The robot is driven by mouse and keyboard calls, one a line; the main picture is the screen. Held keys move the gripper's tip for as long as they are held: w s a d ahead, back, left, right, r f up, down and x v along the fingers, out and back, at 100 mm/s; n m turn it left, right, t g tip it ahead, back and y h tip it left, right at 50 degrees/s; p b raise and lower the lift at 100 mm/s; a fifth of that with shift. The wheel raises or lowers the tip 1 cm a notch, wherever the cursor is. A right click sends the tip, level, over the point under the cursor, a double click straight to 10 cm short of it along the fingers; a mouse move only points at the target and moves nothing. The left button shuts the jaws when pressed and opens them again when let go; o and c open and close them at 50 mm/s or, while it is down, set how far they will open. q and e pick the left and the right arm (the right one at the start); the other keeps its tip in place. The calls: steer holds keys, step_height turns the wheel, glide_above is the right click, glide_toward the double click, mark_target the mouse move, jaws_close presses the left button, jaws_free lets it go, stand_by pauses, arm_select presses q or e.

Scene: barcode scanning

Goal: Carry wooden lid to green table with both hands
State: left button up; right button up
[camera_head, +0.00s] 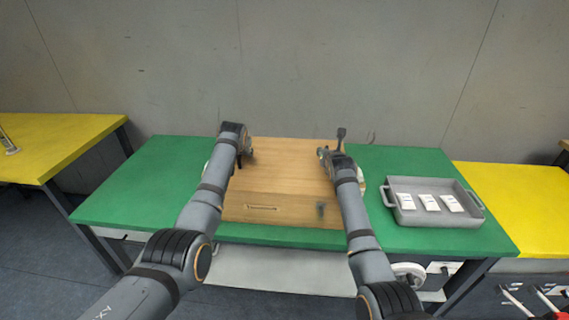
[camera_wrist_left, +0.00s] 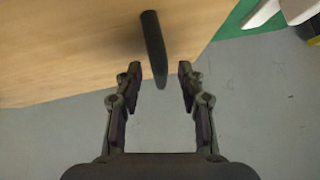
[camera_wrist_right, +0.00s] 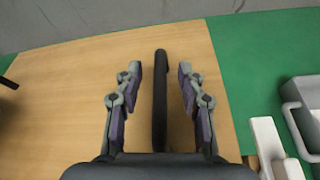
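The wooden lid (camera_head: 290,165) is a flat light-brown panel in the middle of the green table (camera_head: 150,180). Below it shows a wooden front with a dark slot (camera_head: 262,207); whether this is a separate box is hard to tell. My left gripper (camera_head: 243,158) is at the lid's left side; in the left wrist view a black handle (camera_wrist_left: 153,45) reaches between its open fingers (camera_wrist_left: 160,70). My right gripper (camera_head: 326,153) is at the right side; in the right wrist view a black handle (camera_wrist_right: 160,95) stands between its open fingers (camera_wrist_right: 160,75), with gaps on both sides.
A grey tray (camera_head: 430,217) with white boxes (camera_head: 429,202) stands to the right on the green table. Yellow tables (camera_head: 520,205) flank it on both sides. The green table's left part is clear. A grey wall (camera_head: 300,60) stands behind.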

arm_select(q)
steer(key=shift+w+a+f, duration=0.1)
steer(key=shift+w+f, duration=0.3)
steer(key=shift+f, duration=0.05)
arm_select(e)
steer(key=shift+w+f, duration=0.2)
steer(key=shift+w, duration=0.35)
arm_select(q)
jaws_close()
arm_select(e)
jaws_close()
